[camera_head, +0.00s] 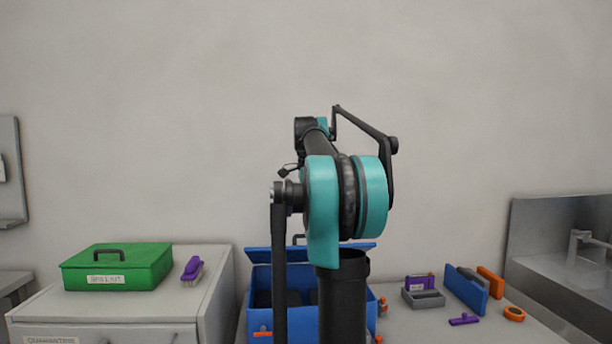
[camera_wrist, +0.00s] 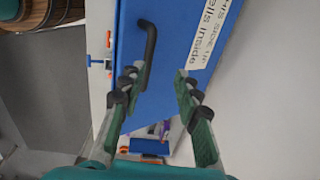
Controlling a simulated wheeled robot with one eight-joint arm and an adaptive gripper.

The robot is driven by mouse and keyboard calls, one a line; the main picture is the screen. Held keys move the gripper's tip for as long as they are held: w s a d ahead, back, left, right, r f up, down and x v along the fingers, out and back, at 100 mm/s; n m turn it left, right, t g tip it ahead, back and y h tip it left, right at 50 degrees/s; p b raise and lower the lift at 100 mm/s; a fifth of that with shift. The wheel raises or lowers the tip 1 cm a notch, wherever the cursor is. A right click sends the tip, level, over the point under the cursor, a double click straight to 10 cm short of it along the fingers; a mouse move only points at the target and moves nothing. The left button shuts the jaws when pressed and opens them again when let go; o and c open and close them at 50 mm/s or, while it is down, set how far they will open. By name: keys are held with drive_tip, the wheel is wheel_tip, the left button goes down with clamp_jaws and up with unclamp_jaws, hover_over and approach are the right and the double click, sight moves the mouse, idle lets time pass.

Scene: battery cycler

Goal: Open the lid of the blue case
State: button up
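The blue case (camera_head: 262,325) stands on the counter behind my arm in the head view, which hides its middle and right part. Its blue lid (camera_head: 262,256) is raised at the back, and the dark inside shows below it. In the wrist view the lid (camera_wrist: 172,62) fills the middle, with a black handle (camera_wrist: 150,45) and a white printed label. My gripper (camera_wrist: 157,73) is open, its fingers apart over the lid. The left fingertip is close to the handle's lower end; I cannot tell whether they touch. My gripper cannot be made out in the head view.
A green spill kit box (camera_head: 118,268) and a purple brush (camera_head: 192,270) sit on the left cabinet. On the right counter are a grey tray (camera_head: 423,298), a blue upright piece (camera_head: 465,290) and small purple and orange things. A metal sink (camera_head: 575,265) is at far right.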

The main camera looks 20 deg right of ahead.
drive_tip(key=w+d+r, duration=0.1)
drive_tip(key=w+r, duration=0.3)
drive_tip(key=r, duration=0.8)
drive_tip(key=shift+w+d, duration=0.15)
drive_tip(key=shift+w, duration=0.1)
idle(0.7)
